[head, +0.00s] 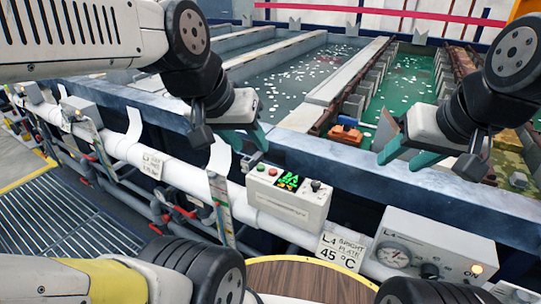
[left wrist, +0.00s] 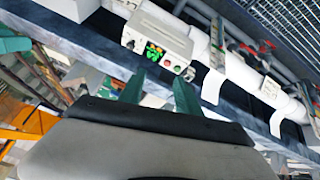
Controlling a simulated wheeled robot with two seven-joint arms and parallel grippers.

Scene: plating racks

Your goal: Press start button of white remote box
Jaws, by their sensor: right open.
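The white remote box (head: 289,205) sits on the white pipe along the tank's front edge, left of the gauge box. Its top has a green button (head: 261,167), a red button (head: 272,171), a lit green display (head: 288,181) and a black knob (head: 316,185). It also shows in the left wrist view (left wrist: 160,32), with its green button (left wrist: 177,69) beyond my fingers. My left gripper (head: 243,139) is open and empty, above and behind the box's left end, apart from it. My right gripper (head: 407,153) is open and empty over the tank edge to the right.
A gauge box (head: 432,245) with a dial and glowing lamp stands right of the remote box. A "45 °C" tag (head: 341,252) hangs between them. Liquid-filled tanks (head: 305,78) lie behind. Pipes and a floor grating (head: 60,220) are at left.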

